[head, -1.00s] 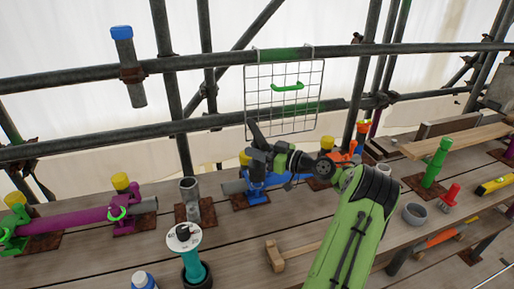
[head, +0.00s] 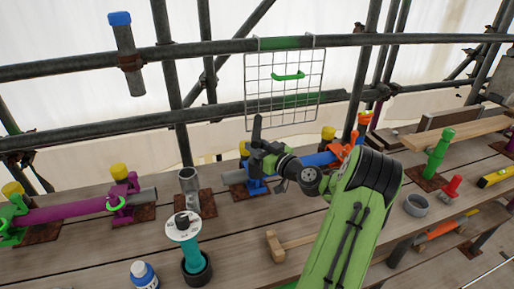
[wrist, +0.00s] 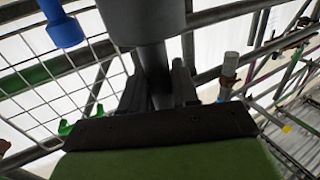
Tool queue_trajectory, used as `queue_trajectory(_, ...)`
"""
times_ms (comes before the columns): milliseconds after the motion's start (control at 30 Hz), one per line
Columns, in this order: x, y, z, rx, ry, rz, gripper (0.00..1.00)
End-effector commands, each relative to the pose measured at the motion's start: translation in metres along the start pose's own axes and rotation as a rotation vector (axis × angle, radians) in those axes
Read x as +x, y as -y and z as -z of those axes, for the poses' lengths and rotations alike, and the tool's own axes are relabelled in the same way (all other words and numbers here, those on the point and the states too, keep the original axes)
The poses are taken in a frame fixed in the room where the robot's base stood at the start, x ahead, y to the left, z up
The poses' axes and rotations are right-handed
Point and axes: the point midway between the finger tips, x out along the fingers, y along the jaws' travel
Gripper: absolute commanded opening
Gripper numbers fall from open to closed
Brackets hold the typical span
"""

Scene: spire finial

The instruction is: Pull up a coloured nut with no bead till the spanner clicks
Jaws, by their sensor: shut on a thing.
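My gripper (head: 258,147) is at the blue coupler (head: 256,183) on the blue pipe, shut on a dark bar that looks like the spanner (head: 257,126). The bar stands nearly upright in the head view. In the wrist view a dark grey shaft (wrist: 155,70) lies between the fingers, below a wider grey cylinder. A blue knobbed part (wrist: 62,28) shows at its upper left. My gripper hides the nut here, and I cannot tell whether the spanner sits on it. Green nuts (head: 117,206) show on the purple coupler. I cannot make out any beads.
A wire panel (head: 285,95) hangs on the scaffold rails behind my gripper. An orange coupler (head: 343,152) is to the right.

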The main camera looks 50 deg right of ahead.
Motion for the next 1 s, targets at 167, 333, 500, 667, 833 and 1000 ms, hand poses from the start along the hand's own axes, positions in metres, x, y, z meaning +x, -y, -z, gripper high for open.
queue_trajectory(167,0.0,0.001,-0.003,-0.001,-0.002,-0.067,0.0)
queue_trajectory(333,0.0,0.001,-0.003,-0.001,-0.002,-0.147,0.0)
queue_trajectory(500,0.0,0.0,-0.002,0.0,-0.001,-0.252,0.0)
queue_trajectory(667,0.0,0.0,0.013,-0.002,-0.004,-0.25,0.0)
queue_trajectory(833,0.0,0.0,0.029,0.0,-0.004,-0.248,0.0)
queue_trajectory(1000,0.0,0.0,0.043,-0.001,-0.003,-0.248,0.0)
